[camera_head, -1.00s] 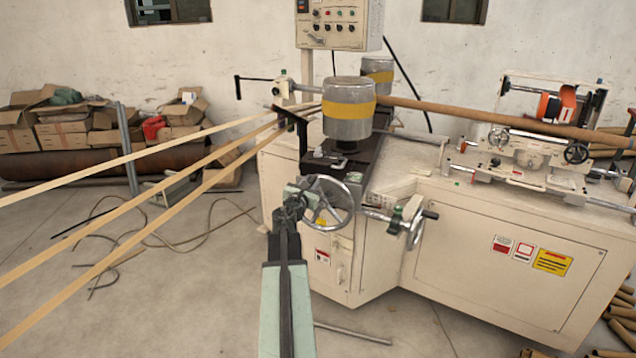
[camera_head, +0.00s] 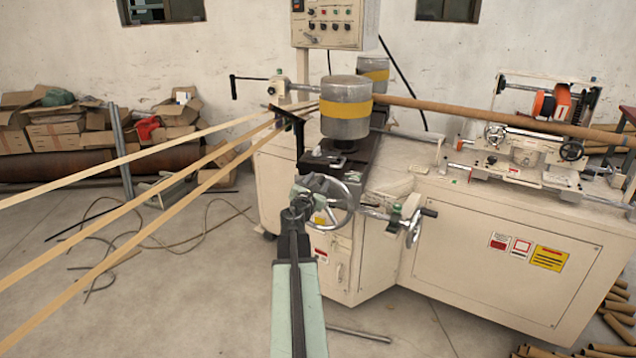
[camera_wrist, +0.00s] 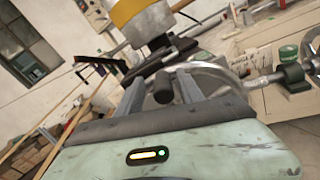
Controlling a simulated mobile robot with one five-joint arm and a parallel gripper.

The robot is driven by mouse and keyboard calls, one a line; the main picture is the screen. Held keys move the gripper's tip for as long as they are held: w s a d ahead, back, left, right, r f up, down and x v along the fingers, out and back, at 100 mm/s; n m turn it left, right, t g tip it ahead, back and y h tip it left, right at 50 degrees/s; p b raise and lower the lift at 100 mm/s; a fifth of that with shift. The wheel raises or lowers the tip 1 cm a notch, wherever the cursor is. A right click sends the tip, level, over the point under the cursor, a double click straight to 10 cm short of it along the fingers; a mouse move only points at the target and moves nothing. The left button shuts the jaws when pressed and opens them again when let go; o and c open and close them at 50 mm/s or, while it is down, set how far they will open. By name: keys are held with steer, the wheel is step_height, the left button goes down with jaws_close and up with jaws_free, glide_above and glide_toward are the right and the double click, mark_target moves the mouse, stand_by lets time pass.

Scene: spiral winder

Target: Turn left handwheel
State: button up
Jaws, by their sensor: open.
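The left handwheel (camera_head: 348,208) is a silver spoked wheel on the front of the cream winder. My gripper (camera_head: 304,194) is at the left side of this wheel in the head view and partly covers it. In the wrist view, the wheel's pale rim (camera_wrist: 232,76) shows behind and to the right of the fingers. My gripper (camera_wrist: 160,86) is open there, with a short dark handle (camera_wrist: 163,88) showing between its two grey fingers. I cannot tell whether either finger touches the handle.
A second crank wheel (camera_head: 413,227) on a shaft stands close to the right. A yellow-banded roller (camera_head: 346,108) rises above the handwheel. Tan strips (camera_head: 150,207) stretch across the left to the machine.

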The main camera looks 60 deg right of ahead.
steer(key=s+a, duration=0.1)
steer(key=a, duration=0.6)
steer(key=shift+a, duration=0.35)
steer(key=shift+s, duration=0.1)
